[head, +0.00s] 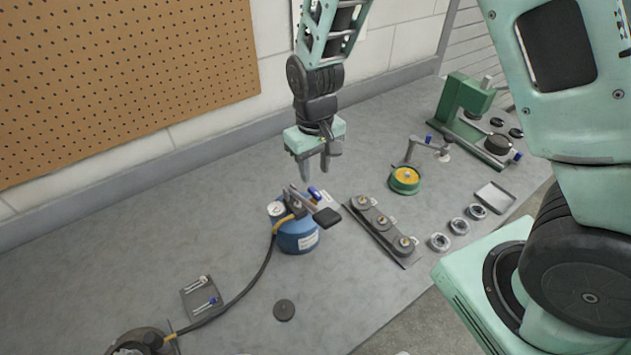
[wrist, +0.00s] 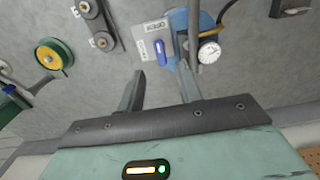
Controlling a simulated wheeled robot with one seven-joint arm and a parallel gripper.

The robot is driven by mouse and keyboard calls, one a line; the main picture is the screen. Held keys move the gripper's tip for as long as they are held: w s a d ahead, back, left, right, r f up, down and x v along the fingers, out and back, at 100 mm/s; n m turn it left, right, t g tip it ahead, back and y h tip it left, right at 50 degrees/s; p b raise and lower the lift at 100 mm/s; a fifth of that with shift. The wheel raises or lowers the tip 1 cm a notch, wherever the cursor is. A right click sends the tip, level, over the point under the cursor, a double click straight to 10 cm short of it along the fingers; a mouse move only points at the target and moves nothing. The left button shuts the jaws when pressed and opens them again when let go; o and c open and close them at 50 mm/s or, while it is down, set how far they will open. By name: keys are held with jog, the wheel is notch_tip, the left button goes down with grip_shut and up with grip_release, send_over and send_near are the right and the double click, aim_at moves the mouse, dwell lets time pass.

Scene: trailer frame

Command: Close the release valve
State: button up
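A blue hand pump (head: 298,238) stands on the grey bench, with a round gauge (head: 275,209) on its left and a dark pump handle (head: 326,217) sticking out to the right. A small blue lever (head: 314,193), apparently the release valve, sits beside a white label plate at the pump's far side. In the wrist view the blue lever (wrist: 160,50) lies against the white label plate (wrist: 153,38), left of the gauge (wrist: 209,52). My gripper (head: 315,178) is above and just behind the pump, pointing down. Its fingers (wrist: 160,78) are apart, with nothing between them.
A hose runs from the pump to a dark round part (head: 142,342) at the front left. A rail with several knobs (head: 383,230), a yellow-green wheel (head: 405,179) and a green press (head: 468,116) stand to the right. A pegboard wall (head: 120,80) rises behind.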

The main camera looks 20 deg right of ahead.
aim_at(315, 191)
jog(key=shift+f+p, duration=0.55)
jog(key=shift+f, duration=2.55)
grip_shut()
